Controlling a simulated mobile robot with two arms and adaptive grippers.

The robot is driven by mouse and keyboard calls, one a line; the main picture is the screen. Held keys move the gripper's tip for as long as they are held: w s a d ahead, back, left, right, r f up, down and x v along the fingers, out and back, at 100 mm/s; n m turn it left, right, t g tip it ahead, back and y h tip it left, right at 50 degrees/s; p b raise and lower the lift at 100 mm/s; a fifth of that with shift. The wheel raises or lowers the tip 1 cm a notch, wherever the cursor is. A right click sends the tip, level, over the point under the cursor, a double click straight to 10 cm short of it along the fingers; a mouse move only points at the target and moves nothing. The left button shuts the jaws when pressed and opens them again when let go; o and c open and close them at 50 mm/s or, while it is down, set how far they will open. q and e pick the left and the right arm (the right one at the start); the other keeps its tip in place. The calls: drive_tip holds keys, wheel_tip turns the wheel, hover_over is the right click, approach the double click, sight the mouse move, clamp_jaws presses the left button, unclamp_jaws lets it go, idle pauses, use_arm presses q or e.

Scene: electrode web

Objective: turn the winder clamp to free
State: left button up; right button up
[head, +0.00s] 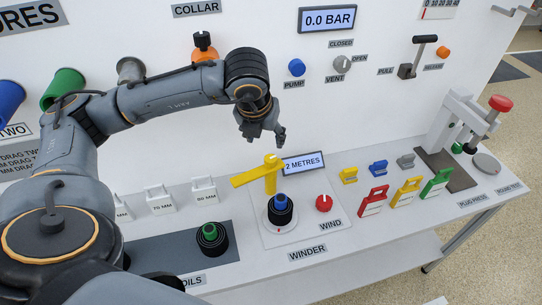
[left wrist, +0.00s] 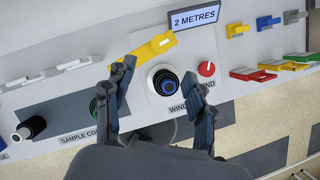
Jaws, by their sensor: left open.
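The winder clamp is a yellow lever (head: 248,178) on a yellow post, standing at the back of the white winder plate (head: 302,234); its arm points left in the head view. In the left wrist view the yellow lever (left wrist: 147,50) lies just beyond my fingertips. A black roll with a blue core (head: 280,209) sits in front of the post, and it also shows between the fingers in the left wrist view (left wrist: 165,82). My left gripper (head: 267,136) is open and empty, above the clamp and apart from it. My right gripper is not in view.
A red wind knob (head: 324,203) is right of the roll. The "2 METRES" display (head: 303,163) stands behind the clamp. A green-cored coil (head: 211,238) and white sample holders (head: 204,190) are to the left. Coloured clips (head: 373,200) and the plug press (head: 462,130) are to the right.

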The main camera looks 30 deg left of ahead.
sight(271, 158)
use_arm(q)
drive_tip(key=p+x, duration=0.2)
drive_tip(key=x, duration=0.8)
drive_tip(key=shift+w+f, duration=0.15)
drive_tip(key=shift+f, duration=0.25)
drive_tip(key=shift+w+a+f+p, duration=0.15)
drive_tip(key=shift+f+p, duration=0.15)
drive_tip(key=shift+f, duration=0.2)
clamp_jaws()
